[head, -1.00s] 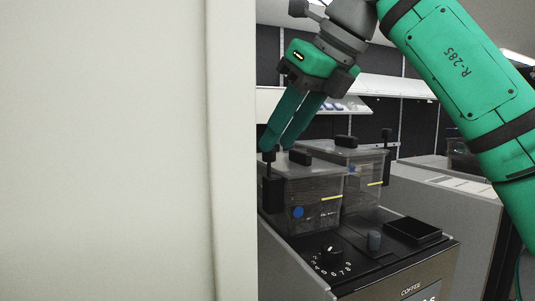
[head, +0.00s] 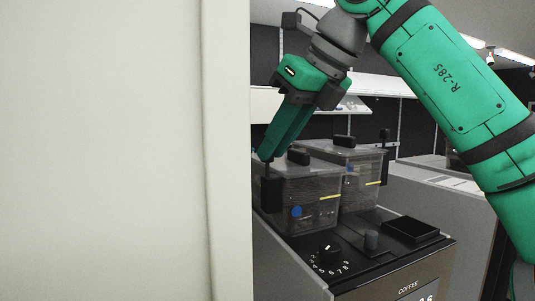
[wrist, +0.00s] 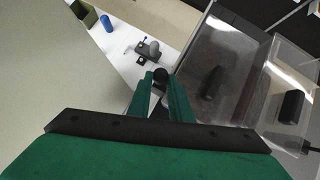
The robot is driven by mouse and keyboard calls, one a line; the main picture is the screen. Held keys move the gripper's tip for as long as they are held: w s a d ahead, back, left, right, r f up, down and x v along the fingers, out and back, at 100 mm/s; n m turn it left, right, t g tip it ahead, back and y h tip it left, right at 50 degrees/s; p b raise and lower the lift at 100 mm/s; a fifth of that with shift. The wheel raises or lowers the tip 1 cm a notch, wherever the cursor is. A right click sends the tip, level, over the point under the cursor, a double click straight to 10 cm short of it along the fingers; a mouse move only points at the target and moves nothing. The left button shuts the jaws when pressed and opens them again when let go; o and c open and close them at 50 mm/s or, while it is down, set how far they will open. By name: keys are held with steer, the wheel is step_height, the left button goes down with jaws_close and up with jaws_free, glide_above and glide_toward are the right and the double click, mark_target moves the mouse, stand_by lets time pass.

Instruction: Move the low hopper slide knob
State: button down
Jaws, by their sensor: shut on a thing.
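My gripper (head: 266,156) is shut on the black slide knob (wrist: 160,74) at the left side of the nearer clear hopper (head: 312,212). In the wrist view the round knob shows between the fingertips (wrist: 161,80). In the head view the fingers mostly hide the knob, and the black slide block (head: 271,193) below it stays visible. The nearer hopper has a blue disc and a yellow line on its front. A second clear hopper (head: 362,190) stands behind to the right, with its own upright black knob (head: 385,134).
A large pale panel (head: 110,150) fills the left of the head view. The hoppers stand on a coffee machine with a dial (head: 327,250), a grey knob (head: 371,240) and a black tray (head: 410,229). Black lid handles (head: 299,156) stick up from the hoppers.

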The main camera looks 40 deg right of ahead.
steer(key=shift+w+f, duration=0.1)
steer(key=shift+f, duration=0.65)
steer(key=c, duration=1.5)
jaws_free()
steer(key=shift+c, duration=0.2)
steer(key=shift+r, duration=0.1)
steer(key=v, duration=0.7)
steer(key=shift+r, duration=0.1)
